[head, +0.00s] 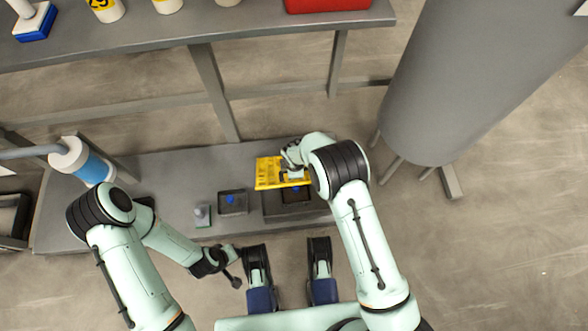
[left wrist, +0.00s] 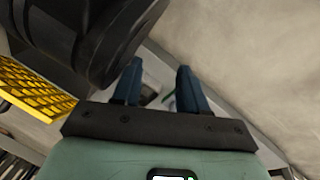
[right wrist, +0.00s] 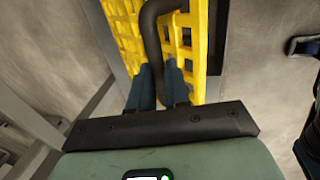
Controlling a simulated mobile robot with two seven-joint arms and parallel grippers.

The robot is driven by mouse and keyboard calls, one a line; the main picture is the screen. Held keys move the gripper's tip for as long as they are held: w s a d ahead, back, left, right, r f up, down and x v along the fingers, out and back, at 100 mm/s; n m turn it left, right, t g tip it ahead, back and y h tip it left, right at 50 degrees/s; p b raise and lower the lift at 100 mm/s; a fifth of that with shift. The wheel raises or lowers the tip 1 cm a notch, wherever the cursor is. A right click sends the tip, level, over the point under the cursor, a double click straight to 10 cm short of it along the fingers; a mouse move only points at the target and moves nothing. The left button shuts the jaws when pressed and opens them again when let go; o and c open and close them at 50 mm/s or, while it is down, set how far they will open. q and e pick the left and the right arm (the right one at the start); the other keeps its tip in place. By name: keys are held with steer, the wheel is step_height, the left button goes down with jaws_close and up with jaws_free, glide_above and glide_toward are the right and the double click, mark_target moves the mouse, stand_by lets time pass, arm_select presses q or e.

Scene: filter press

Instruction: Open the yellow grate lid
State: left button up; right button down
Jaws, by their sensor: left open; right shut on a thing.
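The yellow grate lid (head: 268,174) shows over the back of a dark open box (head: 285,210) on the grey bench. It appears raised, with part of the box's inside and a blue item visible at its front edge. My right gripper (head: 292,170) is at the lid's right side. In the right wrist view its blue fingers (right wrist: 158,88) are shut on the dark curved handle (right wrist: 152,35) of the yellow grate (right wrist: 184,45). My left gripper (left wrist: 155,88) is open and empty, in front of the bench. The grate's edge shows at the left of the left wrist view (left wrist: 35,90).
A small dark tray (head: 232,209) with a blue piece and a small container (head: 202,217) sit left of the box. A large grey tank (head: 440,90) is at right. A higher shelf (head: 190,30) runs behind.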

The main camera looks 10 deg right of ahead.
steer(key=c, duration=1.1)
jaws_free()
steer(key=shift+w+d+f, duration=0.1)
steer(key=shift+w+f, duration=0.05)
steer(key=shift+w, duration=0.1)
arm_select(q)
steer(key=shift+w, duration=0.1)
arm_select(e)
steer(key=shift+s, duration=0.1)
steer(key=shift+r, duration=0.4)
arm_select(q)
step_height(320, 180, up, 6)
steer(key=w+d+p, duration=0.1)
steer(key=d+p, duration=0.1)
steer(key=p, duration=0.2)
steer(key=shift+d+t, duration=0.15)
steer(key=shift+t, duration=0.15)
arm_select(e)
step_height(320, 180, up, 12)
steer(key=s, duration=0.2)
steer(key=shift+s+r, duration=0.2)
steer(key=shift+s, duration=0.15)
